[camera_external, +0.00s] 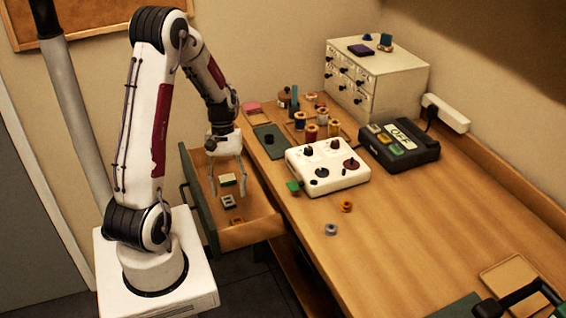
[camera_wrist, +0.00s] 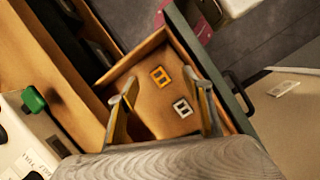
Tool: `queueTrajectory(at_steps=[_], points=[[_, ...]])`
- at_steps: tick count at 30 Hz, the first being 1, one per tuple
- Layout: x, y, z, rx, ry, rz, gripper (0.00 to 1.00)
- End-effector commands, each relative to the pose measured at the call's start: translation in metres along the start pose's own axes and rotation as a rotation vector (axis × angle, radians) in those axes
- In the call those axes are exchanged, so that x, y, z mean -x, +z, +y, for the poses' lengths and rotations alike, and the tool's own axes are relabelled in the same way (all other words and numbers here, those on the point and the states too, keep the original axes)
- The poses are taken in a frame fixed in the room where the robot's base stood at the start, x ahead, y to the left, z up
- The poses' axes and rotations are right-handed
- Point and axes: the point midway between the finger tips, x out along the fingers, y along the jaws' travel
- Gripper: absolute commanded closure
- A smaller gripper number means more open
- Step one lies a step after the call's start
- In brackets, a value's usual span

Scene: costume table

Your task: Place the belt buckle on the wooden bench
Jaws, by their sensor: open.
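Two buckles lie in the open drawer: an orange one (camera_wrist: 161,76) and a silver-white one (camera_wrist: 182,108). I cannot tell which is the task's belt buckle. My gripper (camera_external: 228,186) is open, pointing down over the drawer. In the wrist view its fingers (camera_wrist: 160,80) stand apart on either side of the buckles, holding nothing visible. The wooden bench (camera_external: 420,220) is to the right of the drawer.
The drawer (camera_external: 262,228) has raised walls. A white control box (camera_external: 327,180), spools (camera_external: 311,132), a small drawer cabinet (camera_external: 385,85) and an "OFF" device (camera_external: 398,145) stand on the bench. Its front middle is largely clear.

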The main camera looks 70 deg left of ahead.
Motion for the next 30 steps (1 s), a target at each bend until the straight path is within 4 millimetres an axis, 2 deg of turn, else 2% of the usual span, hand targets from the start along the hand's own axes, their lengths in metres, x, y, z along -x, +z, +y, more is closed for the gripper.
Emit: queueTrajectory(at_steps=[8,15,19,30], points=[[-0.033,-0.031,-0.014,0.175,0.037,-0.069,0.50],[-0.051,-0.054,-0.012,0.295,0.067,-0.091,0.50],[-0.044,-0.072,-0.001,0.376,0.101,-0.063,0.50],[-0.044,-0.072,0.000,0.425,0.104,-0.063,0.50]])
